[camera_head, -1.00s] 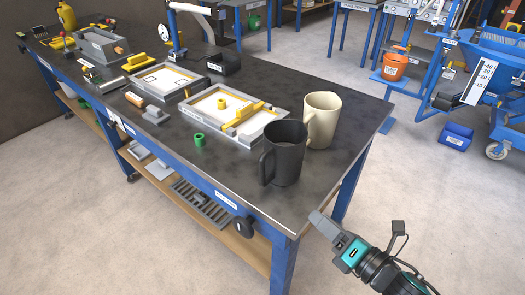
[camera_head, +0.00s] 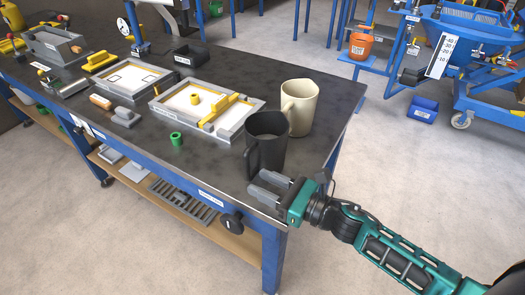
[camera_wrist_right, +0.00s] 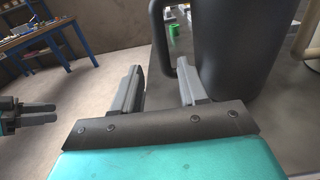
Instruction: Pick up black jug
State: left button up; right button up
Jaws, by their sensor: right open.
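The black jug (camera_head: 268,137) stands upright near the right front corner of the workbench, its handle on its left side. My right gripper (camera_head: 257,184) is open and empty at the front edge of the bench, close to the jug's lower part. In the right wrist view the jug (camera_wrist_right: 235,45) fills the upper right. Its handle shows beyond the gap between the two fingers of my right gripper (camera_wrist_right: 160,72); contact cannot be made out. My left gripper (camera_wrist_right: 40,114) shows small at the left edge of that view, its opening unclear.
A cream jug (camera_head: 300,105) stands just behind the black jug. A green ring (camera_head: 176,140) and a grey mould tray (camera_head: 160,112) lie to the left on the workbench (camera_head: 215,172). The bench's right end is clear.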

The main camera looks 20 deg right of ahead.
aim_at(250, 174)
jog(key=x, duration=0.3)
jog(key=p+x, duration=0.1)
jog(key=shift+w+r, duration=0.4)
jog(key=shift+w, duration=0.05)
jog(key=shift+w+a, duration=0.25)
grip_shut()
dwell(0.8)
jog(key=shift+r, duration=0.15)
